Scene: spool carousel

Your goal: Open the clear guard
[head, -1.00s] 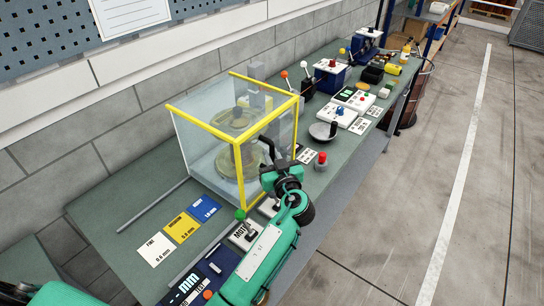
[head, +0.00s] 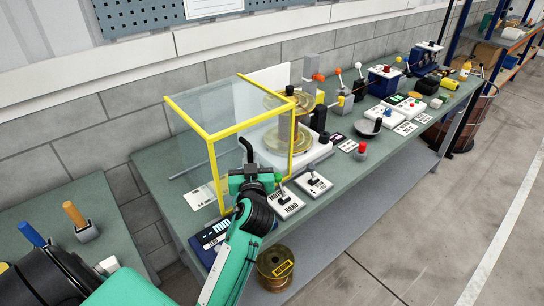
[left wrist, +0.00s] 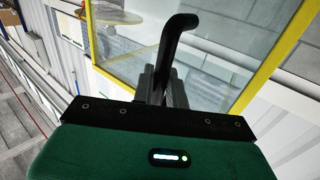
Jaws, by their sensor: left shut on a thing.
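The clear guard (head: 240,120) is a see-through box with yellow edges on the green bench. It stands to the left of the spool carousel (head: 300,137), covering only part of it; the carousel's right side is outside the guard. My left gripper (head: 250,172) is at the guard's front, shut on its black bent handle (head: 245,148). In the left wrist view the handle (left wrist: 174,45) rises from between the fingers (left wrist: 162,88), with the guard's yellow edge (left wrist: 265,70) behind. My right gripper is not in view.
Switch boxes (head: 286,203) sit just right of my left gripper, and a dark blue display unit (head: 210,238) is in front. A red-topped button (head: 362,150) and several devices stand farther right. A spool (head: 275,268) is below the bench.

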